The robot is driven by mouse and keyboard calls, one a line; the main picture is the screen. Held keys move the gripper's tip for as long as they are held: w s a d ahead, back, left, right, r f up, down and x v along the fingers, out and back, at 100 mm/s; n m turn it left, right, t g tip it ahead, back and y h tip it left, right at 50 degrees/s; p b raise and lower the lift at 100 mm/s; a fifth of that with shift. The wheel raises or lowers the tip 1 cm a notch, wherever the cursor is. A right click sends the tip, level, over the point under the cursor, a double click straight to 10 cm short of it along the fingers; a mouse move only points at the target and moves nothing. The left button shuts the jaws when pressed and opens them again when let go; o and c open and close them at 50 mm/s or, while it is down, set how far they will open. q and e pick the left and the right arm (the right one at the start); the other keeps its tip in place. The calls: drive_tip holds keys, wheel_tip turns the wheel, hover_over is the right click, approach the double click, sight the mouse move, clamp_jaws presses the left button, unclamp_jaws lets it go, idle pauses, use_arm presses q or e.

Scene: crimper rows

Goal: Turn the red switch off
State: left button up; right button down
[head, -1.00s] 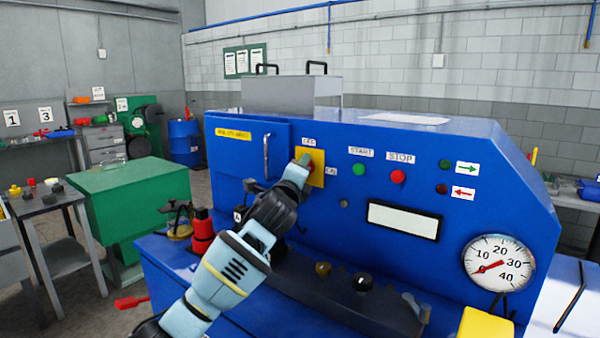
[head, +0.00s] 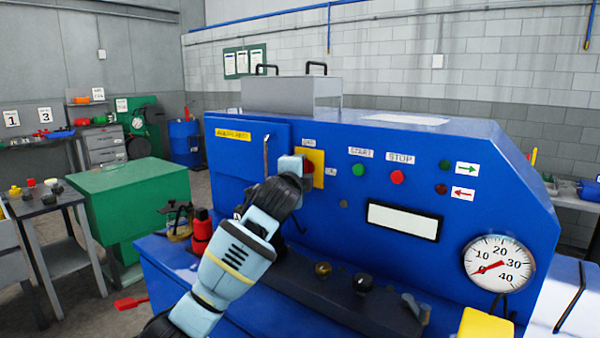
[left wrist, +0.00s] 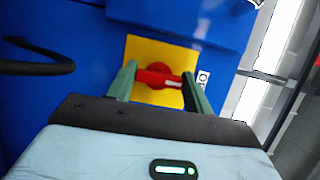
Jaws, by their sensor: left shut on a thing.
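The red switch (left wrist: 158,76) is a rotary handle on a yellow plate (left wrist: 140,45) on the blue machine's front. In the left wrist view its handle lies across the picture, with a white mark toward a small label on the right. My left gripper (left wrist: 159,72) is shut on the switch, one green finger at each end of the handle. In the head view the gripper (head: 304,168) is at the plate and mostly hides the switch; a bit of red shows. A label sits above the plate and another to its right. My right gripper is not in view.
A green START button (head: 358,169) and a red STOP button (head: 397,177) are right of the switch. A cabinet door handle (head: 266,155) stands out just left of my gripper. Knobs (head: 362,282) and a gauge (head: 498,264) are lower right.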

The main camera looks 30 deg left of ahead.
use_arm(q)
drive_tip(key=o, duration=1)
drive_tip(key=shift+v, duration=3.95)
